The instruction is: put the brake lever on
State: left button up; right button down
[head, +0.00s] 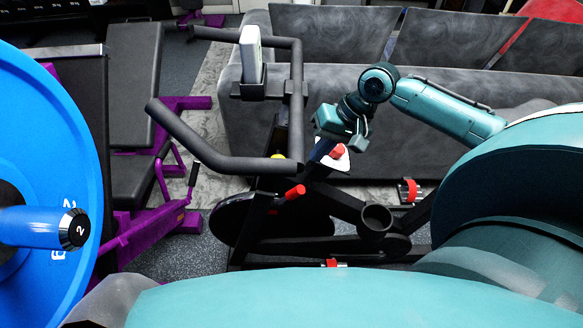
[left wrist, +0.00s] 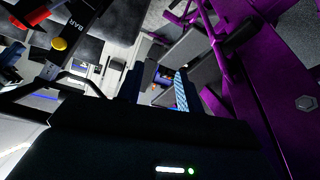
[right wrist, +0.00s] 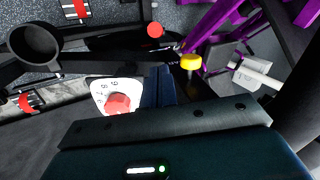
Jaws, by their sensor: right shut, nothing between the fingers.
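On the black exercise bike (head: 385,215), a red knob (head: 337,153) sits on a white numbered dial plate; in the right wrist view the knob (right wrist: 118,104) is left of my fingers. A red-tipped lever (head: 294,192) is lower on the frame; its round red end (right wrist: 155,30) shows beyond my fingers in the right wrist view. I cannot tell for sure which is the brake lever. My right gripper (right wrist: 158,72) is shut and empty beside the dial, apparently apart from the knob. My left gripper (left wrist: 155,74) is open and empty; it is outside the head view.
A yellow knob (head: 278,157) is on the bike near the black handlebars (head: 230,162). A cup holder (head: 375,221) is at the right. A blue weight plate (head: 60,120) and a purple bench (head: 150,235) stand left. A grey sofa (head: 330,85) is behind.

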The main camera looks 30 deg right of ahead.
pick_arm(q)
jog(key=shift+s+a+t+b, duration=0.2)
jog(key=shift+t+b, duration=0.1)
jog(key=shift+b, duration=0.5)
pick_arm(e)
jog(key=x, duration=1)
jog(key=shift+s, duration=0.15)
